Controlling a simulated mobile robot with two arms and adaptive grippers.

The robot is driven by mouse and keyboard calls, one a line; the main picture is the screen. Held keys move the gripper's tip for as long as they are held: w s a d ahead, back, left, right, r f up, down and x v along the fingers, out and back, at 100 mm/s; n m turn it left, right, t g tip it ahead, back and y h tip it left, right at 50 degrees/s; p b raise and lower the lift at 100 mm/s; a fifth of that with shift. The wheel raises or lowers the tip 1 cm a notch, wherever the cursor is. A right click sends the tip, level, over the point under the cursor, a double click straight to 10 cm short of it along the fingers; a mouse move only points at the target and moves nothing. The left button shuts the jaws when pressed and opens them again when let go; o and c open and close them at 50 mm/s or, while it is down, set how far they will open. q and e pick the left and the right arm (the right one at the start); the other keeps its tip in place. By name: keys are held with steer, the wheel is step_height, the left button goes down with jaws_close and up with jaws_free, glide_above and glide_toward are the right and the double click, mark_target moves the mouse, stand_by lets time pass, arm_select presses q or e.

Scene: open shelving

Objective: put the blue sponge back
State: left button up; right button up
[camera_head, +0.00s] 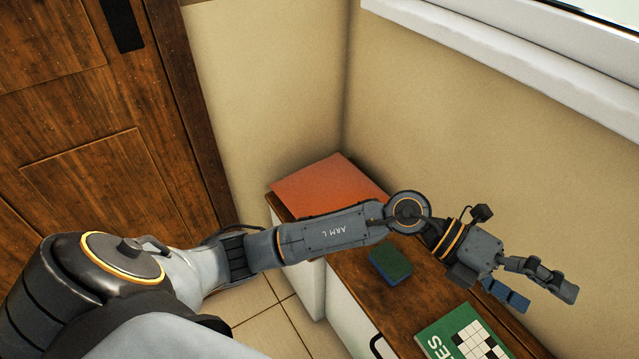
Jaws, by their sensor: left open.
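The blue sponge (391,265) lies flat on the brown wooden top (365,289) of the low unit. Its upper face is dark green, and blue shows along its lower side. My left gripper (545,298) is to the right of the sponge, beyond the unit's wall-side edge in the picture. Its fingers are spread, one with a blue inner face, and I see nothing between them. The left arm passes just behind the sponge in the picture, and the gripper is apart from it. My right gripper is out of view.
A green book or box (448,334) with a black-and-white grid lies on the wooden top at the front. An orange-red flat panel (325,187) lies at the far end. Beige walls (480,130) and a window sill (500,55) are behind; a wooden door (90,130) stands left.

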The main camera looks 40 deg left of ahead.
arm_select(q)
steer(key=w+a+r+n+t+h, duration=0.1)
steer(key=w+a+r+n+t, duration=0.3)
steer(key=n+t, duration=0.4)
steer(key=w+a+r+n+t, duration=0.2)
steer(key=a+r+n+t, duration=0.2)
steer(key=r+n+t, duration=0.3)
steer(key=w+a+f+n+t+y, duration=0.2)
steer(key=a+f+n+t+y, duration=0.1)
steer(key=a+f+n+y, duration=1.1)
steer(key=s+a+f+n+g+y, duration=0.45)
steer(key=s+a+f+n, duration=0.2)
steer(key=f, duration=0.25)
steer(key=s+f+n+g+h, duration=0.1)
steer(key=s+f+g, duration=0.7)
steer(key=s, duration=0.6)
steer(key=shift+s+a+f, duration=0.2)
steer(key=shift+s+f, duration=0.2)
steer(key=shift+f, duration=0.3)
steer(key=shift+n+h, duration=0.25)
